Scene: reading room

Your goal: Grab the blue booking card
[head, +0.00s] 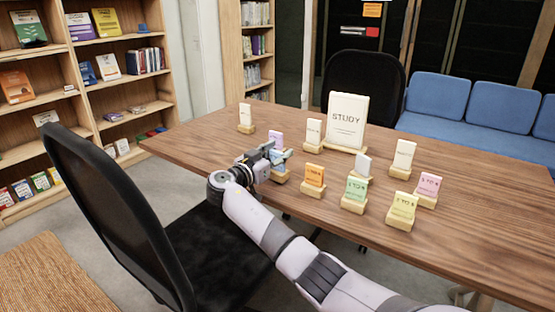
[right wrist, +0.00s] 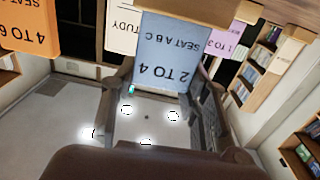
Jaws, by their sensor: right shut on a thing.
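The blue booking card (head: 279,158) stands in a small wooden holder (head: 281,176) at the near edge of the table, left of the orange card. In the right wrist view the blue card (right wrist: 165,52) reads "2 TO 4" upside down, with its holder at the top. My right gripper (head: 272,156) is shut on the blue card, with a dark finger on each side of it. The gripper partly hides the card in the head view. The card still appears seated in its holder. My left gripper is not in view.
A purple card (head: 275,140) stands just behind, and an orange card (head: 314,175) stands close on the right. Several other cards and a large STUDY sign (head: 347,121) stand on the table (head: 460,245). A black chair (head: 120,190) is at the near left.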

